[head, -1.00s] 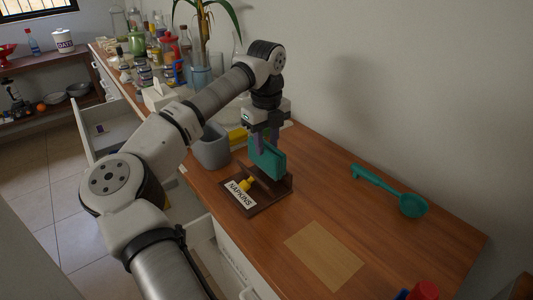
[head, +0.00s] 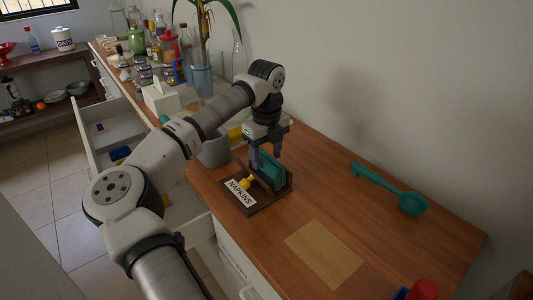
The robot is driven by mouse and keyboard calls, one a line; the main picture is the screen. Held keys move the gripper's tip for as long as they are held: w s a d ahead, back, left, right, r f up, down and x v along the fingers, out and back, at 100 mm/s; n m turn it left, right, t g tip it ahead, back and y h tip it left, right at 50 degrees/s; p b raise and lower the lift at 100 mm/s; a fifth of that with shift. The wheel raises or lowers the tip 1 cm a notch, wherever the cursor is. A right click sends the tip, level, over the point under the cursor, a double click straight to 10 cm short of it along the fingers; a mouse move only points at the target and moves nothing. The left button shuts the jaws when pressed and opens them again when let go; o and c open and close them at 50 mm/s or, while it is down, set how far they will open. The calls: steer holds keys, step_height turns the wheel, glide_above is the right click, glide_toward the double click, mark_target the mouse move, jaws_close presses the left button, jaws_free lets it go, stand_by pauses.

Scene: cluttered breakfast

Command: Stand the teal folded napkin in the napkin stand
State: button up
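The teal folded napkin (head: 272,171) stands upright in the brown wooden napkin stand (head: 247,206), between its slats, near the back wall side. The stand carries a white label reading "NAPKINS" and a small yellow object (head: 246,183) at its front. My gripper (head: 266,154) is just above the napkin, pointing down, with its two purple-grey fingers spread apart on either side of the napkin's top. It looks open. The napkin's lower edge is partly hidden by the stand.
A grey bin (head: 215,147) stands left of the stand. A teal ladle (head: 410,204) lies to the right, and a tan mat (head: 325,254) lies in front. Bottles, jars and a potted plant (head: 201,78) crowd the far counter. Open drawers (head: 112,133) jut out at the left.

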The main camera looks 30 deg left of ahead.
mark_target(266, 157)
step_height(266, 157, up, 12)
steer(key=shift+r+b, duration=0.2)
steer(key=shift+b, duration=0.1)
stand_by(0.3)
stand_by(0.5)
